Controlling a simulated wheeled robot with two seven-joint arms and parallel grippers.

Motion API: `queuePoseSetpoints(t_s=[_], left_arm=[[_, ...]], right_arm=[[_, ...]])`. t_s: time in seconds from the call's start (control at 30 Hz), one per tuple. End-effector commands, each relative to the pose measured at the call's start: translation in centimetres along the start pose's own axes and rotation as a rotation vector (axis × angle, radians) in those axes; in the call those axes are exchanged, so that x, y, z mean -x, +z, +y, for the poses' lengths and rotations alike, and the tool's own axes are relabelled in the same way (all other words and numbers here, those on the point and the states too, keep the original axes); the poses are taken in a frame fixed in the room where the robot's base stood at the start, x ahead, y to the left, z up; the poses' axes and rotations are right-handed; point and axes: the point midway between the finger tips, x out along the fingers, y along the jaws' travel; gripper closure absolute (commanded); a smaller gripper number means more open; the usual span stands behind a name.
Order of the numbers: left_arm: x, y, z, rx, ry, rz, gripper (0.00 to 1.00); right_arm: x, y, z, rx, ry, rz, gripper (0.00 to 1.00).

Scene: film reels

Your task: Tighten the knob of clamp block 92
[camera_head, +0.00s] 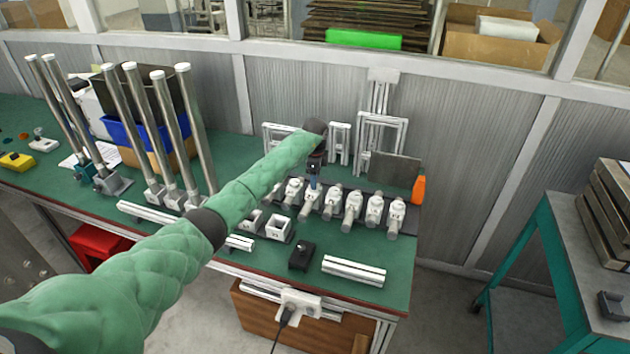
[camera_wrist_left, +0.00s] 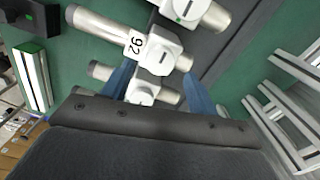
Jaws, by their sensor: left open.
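Clamp block 92 (camera_wrist_left: 145,44) is a white block on a pale round tube, with its number readable in the left wrist view. Its upper face carries a short dark line (camera_wrist_left: 162,58). My left gripper (camera_wrist_left: 158,72) is open, its two blue fingers on either side of the lower part of this block. I cannot tell whether they touch it. In the head view my left gripper (camera_head: 314,181) points down over the row of white clamp blocks (camera_head: 353,205); the numbers there are too small to read. My right gripper is not in view.
A neighbouring block (camera_wrist_left: 188,8) with a green mark stands close above, and another (camera_wrist_left: 140,94) is partly hidden below. A black box (camera_head: 301,256), a metal rail (camera_head: 354,271) and an orange bottle (camera_head: 419,189) stand on the green table. Tall metal posts (camera_head: 199,130) rise at left.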

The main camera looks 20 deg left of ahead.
Motion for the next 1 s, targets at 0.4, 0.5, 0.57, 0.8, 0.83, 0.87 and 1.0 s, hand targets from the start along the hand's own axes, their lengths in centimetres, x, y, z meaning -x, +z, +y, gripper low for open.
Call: queuePoseSetpoints(t_s=[0.4, 0.5, 0.57, 0.8, 0.83, 0.87, 1.0], left_arm=[[-2.8, 0.0, 0.0, 0.000, 0.000, 0.001, 0.41], [-2.9, 0.0, 0.0, 0.000, 0.000, 0.001, 0.41], [-2.9, 0.0, 0.0, 0.000, 0.000, 0.001, 0.41], [-2.8, 0.0, 0.0, 0.000, -0.001, 0.001, 0.80], [-2.8, 0.0, 0.0, 0.000, -0.001, 0.001, 0.85], [-2.8, 0.0, 0.0, 0.000, -0.001, 0.001, 0.85], [-2.9, 0.0, 0.0, -0.005, -0.001, 0.001, 0.85]], right_arm=[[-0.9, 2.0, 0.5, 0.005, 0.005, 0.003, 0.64], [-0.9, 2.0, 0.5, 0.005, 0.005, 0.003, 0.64], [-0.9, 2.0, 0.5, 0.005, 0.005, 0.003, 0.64], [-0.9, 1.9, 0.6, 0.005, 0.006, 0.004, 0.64], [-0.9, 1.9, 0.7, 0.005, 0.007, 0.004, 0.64], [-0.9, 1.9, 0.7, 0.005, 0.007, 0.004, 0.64], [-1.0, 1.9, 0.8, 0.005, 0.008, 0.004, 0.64]])
